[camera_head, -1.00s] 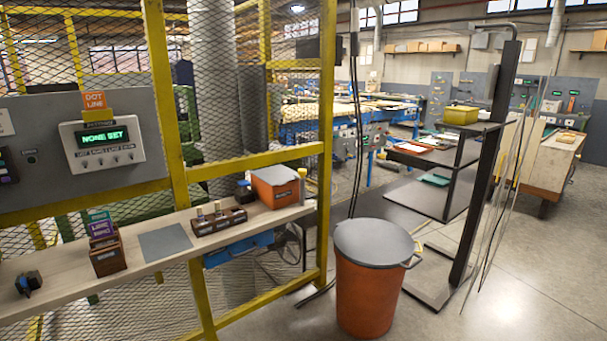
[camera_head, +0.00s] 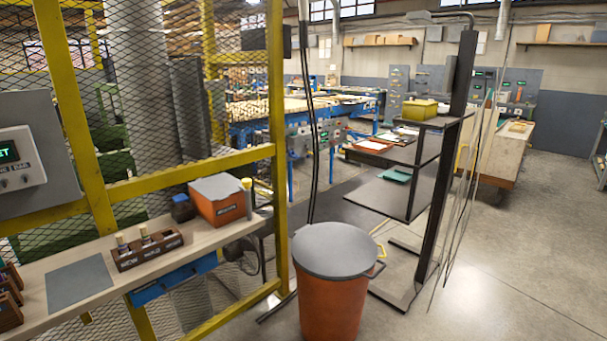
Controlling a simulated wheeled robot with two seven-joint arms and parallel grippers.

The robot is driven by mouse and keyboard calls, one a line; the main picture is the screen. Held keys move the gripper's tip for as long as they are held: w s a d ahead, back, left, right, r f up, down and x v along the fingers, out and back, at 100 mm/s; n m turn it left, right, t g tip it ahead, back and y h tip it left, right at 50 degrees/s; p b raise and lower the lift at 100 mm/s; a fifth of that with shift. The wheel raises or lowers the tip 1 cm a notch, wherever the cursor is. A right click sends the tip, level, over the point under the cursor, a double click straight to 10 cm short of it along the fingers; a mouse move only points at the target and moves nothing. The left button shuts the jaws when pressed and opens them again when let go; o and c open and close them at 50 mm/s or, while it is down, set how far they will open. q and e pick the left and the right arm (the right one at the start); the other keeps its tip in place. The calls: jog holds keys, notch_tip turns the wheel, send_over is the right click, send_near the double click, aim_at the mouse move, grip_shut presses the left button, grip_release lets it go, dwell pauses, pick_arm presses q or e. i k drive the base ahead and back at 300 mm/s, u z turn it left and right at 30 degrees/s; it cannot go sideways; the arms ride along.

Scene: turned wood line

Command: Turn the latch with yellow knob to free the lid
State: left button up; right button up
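An orange box (camera_head: 222,210) with a grey lid (camera_head: 217,187) stands on the wooden bench by the mesh fence. The lid lies on top of the box. A small upright piece with a yellow top (camera_head: 246,184) is at the box's right end; I cannot tell whether it is the latch knob or a separate part. Neither of my grippers is in view.
The bench (camera_head: 115,257) also holds a brown block with pegs (camera_head: 148,249) and a grey mat (camera_head: 79,282). A yellow post (camera_head: 276,130) of the fence stands right of the box. A dark shelf rack (camera_head: 380,190) is behind the bin. The floor at right is clear.

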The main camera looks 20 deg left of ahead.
aim_at(247, 183)
jog(key=z, duration=0.15)
jog(key=i, duration=1.2)
jog(key=u, duration=0.6)
